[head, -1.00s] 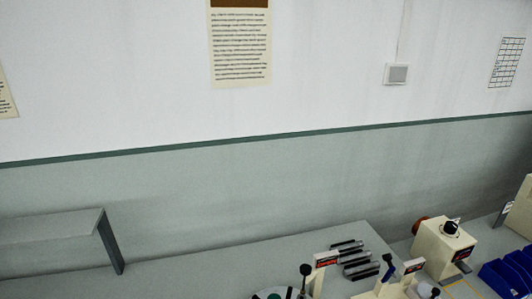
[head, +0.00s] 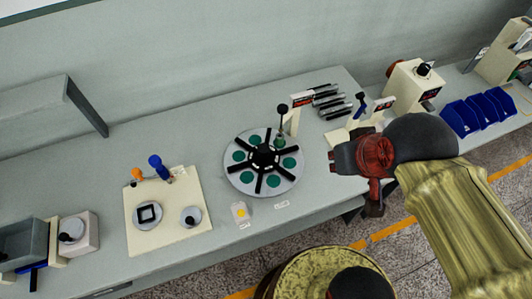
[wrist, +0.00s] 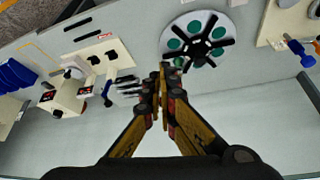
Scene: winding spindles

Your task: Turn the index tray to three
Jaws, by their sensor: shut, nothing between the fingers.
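The index tray (head: 240,180) is a round grey disc with green round pads and a black spoked hub (head: 264,156) in its middle. It lies flat on the grey bench, and it also shows at the top of the wrist view (wrist: 176,51). A cream post with a black-knobbed lever stands at its back edge. I cannot read any index number on it. My gripper (head: 333,163) is to the right of the tray in the head view, apart from it and above the bench front. In the wrist view its fingers (wrist: 163,68) are shut and empty.
A cream plate (head: 182,235) with blue and orange knobs stands left of the tray. A small yellow-marked tag (head: 240,212) lies in front. Cream machines (head: 412,88) and blue bins (head: 462,118) stand right.

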